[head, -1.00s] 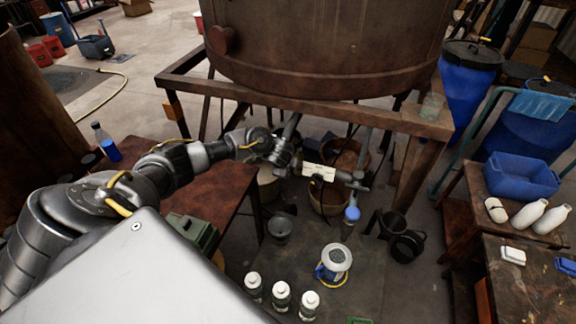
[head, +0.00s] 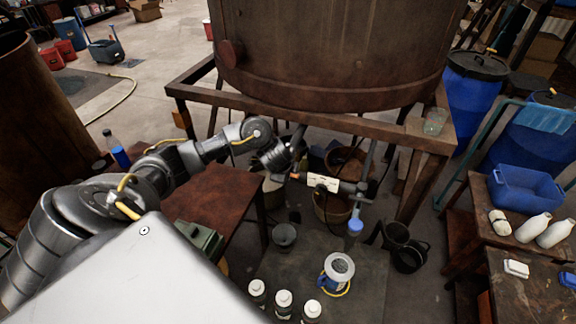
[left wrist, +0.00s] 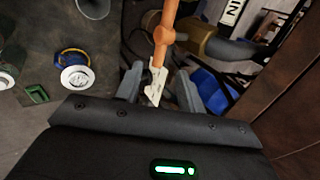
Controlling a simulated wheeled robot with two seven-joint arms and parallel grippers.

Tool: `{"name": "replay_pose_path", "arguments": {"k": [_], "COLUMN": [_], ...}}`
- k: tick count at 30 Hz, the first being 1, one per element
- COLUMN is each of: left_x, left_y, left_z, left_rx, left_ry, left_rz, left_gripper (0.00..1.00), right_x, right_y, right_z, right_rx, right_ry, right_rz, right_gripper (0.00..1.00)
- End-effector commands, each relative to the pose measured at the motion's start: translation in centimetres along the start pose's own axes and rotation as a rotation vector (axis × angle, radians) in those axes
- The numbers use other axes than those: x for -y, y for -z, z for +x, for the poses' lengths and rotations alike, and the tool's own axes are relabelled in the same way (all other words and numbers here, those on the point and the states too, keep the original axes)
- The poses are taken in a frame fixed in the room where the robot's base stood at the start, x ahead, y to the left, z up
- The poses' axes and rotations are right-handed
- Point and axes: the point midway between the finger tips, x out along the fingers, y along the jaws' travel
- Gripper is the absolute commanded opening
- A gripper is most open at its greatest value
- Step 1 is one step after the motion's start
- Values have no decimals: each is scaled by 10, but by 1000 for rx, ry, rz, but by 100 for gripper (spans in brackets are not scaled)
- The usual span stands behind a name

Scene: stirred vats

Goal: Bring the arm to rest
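My left arm (head: 180,160) reaches in from the left over the brown table, and its gripper (head: 292,163) is beneath the vat's front frame beam, close to the outlet pipe with a white label plate (head: 323,181). In the left wrist view, the left gripper's two fingers (left wrist: 166,78) stand apart. An orange lever (left wrist: 166,30) with a pale end (left wrist: 155,88) reaches between them, with gaps visible on both sides. I cannot tell from these views whether anything touches. My right gripper is not in view.
The rusty vat (head: 335,50) stands on a frame (head: 300,117) just above the gripper. Under it are tubs (head: 333,207). A jug (head: 338,268) and white-capped bottles (head: 284,300) stand on the low surface in front. The brown table (head: 212,195) lies below the forearm.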

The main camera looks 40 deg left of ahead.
Motion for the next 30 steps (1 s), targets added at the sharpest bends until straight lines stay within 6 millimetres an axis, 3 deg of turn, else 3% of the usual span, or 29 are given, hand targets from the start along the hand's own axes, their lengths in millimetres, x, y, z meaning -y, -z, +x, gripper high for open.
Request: {"name": "replay_pose_path", "arguments": {"k": [17,20,23,27,30], "left_x": [-5,-25,-65,-134,-177], "left_y": [5,29,72,125,136], "left_z": [1,3,-1,-26,-52], "left_rx": [-9,-54,-137,-234,-246], "left_ry": [-1,1,5,-14,-55], "left_rz": [-1,-14,-67,-250,-428], "left_gripper": [39,39,39,39,39], "right_x": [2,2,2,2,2], "right_y": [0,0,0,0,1], "right_z": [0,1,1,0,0], "right_rx": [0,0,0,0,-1], "right_ry": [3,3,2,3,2], "right_rz": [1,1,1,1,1], "right_gripper": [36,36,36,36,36]}}
